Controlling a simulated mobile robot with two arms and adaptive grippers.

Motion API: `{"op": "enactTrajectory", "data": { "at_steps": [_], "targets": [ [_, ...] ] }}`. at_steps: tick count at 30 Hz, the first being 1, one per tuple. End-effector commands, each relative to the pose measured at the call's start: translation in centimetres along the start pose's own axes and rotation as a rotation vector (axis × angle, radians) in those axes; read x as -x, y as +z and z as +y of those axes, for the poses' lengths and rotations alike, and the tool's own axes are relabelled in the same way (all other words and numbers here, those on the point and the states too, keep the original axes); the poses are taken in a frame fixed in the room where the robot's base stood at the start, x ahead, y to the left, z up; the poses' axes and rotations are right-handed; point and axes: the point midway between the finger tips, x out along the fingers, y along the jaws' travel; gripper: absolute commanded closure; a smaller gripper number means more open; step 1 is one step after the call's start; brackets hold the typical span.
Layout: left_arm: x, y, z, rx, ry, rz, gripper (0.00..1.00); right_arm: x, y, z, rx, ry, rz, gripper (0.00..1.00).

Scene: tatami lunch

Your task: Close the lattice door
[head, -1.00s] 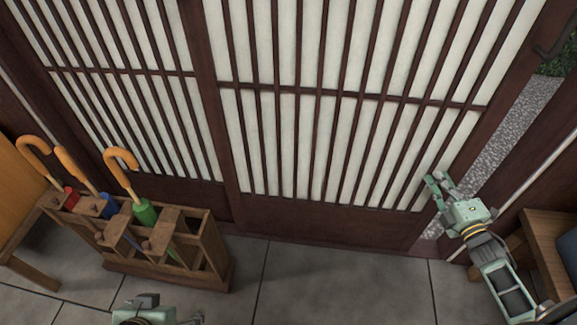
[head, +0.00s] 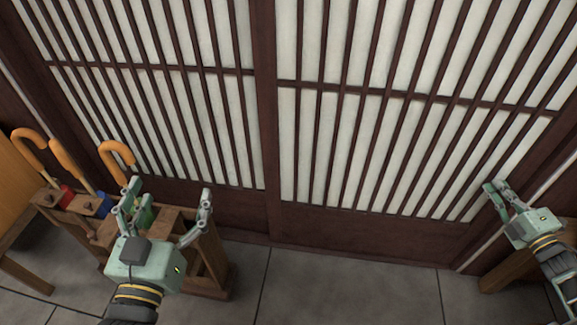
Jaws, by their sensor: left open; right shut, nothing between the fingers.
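The lattice door (head: 372,220) has dark brown wooden bars over pale paper panels. Its right edge now lies at the right door post, and no gap to the outside shows there. My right gripper (head: 497,188) is shut and empty at the lower right part of the door, close to its frame; I cannot tell whether it touches. My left gripper (head: 168,192) is open and empty in front of the umbrella stand, left of the door, and hides part of the stand.
A wooden umbrella stand (head: 212,262) with several orange-handled umbrellas (head: 117,152) stands at the left against a fixed lattice panel (head: 235,125). A wooden bench (head: 505,272) is at the lower right. The grey tiled floor (head: 340,285) between them is clear.

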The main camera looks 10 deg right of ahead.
Motion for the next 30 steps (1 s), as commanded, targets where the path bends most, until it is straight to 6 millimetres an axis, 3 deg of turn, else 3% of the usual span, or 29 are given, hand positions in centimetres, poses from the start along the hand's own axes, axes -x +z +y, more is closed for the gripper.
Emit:
{"op": "enactTrajectory", "data": {
  "at_steps": [26, 30],
  "targets": [
    [-0.06, -0.74, 0.08, 0.001, 0.002, 0.033, 0.14, 0.18, 1.05, 0.19, 0.000, -0.001, -0.020, 1.00],
    [0.03, 0.19, -0.04, 0.000, -0.001, -0.016, 0.14, -0.41, 0.50, 0.32, 0.000, 0.001, -0.016, 1.00]
  ]
}}
